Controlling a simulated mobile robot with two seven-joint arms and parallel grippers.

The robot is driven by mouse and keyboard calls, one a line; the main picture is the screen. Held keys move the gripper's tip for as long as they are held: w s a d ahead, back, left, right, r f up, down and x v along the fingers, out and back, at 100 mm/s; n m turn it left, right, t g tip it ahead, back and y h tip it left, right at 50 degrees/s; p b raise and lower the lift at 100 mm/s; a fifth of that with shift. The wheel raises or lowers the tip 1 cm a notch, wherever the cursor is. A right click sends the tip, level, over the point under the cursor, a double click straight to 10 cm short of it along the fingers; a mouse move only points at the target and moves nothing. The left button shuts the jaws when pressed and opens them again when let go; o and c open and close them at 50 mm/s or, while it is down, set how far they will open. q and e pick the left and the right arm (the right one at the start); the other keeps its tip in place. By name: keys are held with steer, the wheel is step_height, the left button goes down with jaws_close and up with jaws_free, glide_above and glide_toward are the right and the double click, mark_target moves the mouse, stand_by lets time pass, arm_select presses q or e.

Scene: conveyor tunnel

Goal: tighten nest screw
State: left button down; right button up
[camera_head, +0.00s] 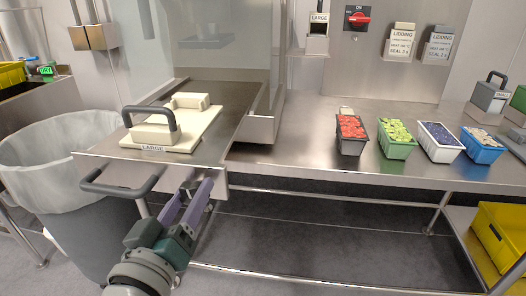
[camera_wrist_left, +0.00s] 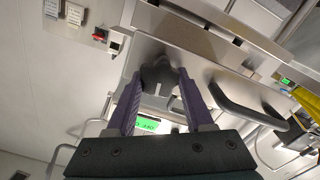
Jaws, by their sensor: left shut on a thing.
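The nest screw shows in the left wrist view as a dark grey lobed knob (camera_wrist_left: 158,74) on the front metal face below the drawer-like tray. My left gripper (camera_head: 191,196) reaches up to this face from below, just right of the tray's grey bar handle (camera_head: 118,188). Its purple fingers lie on either side of the knob and are shut on it. In the head view the fingers mostly hide the knob. The cream nest (camera_head: 160,135), with a dark handle and a label reading LARGE, sits on the metal tray (camera_head: 100,157). My right gripper is not in view.
A lined waste bin (camera_head: 55,160) stands left of the tray. On the counter at right are tubs of red (camera_head: 350,146), green (camera_head: 397,150), dark blue (camera_head: 440,154) and pale food (camera_head: 483,156). A red switch (camera_head: 358,19) is on the back wall. A yellow crate (camera_head: 497,250) sits low at right.

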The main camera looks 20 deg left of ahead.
arm_select(q)
steer(key=shift+m, duration=0.9)
steer(key=shift+c, duration=1.4)
jaws_free()
steer(key=p+v, duration=0.1)
steer(key=v, duration=0.9)
steer(key=shift+d, duration=0.1)
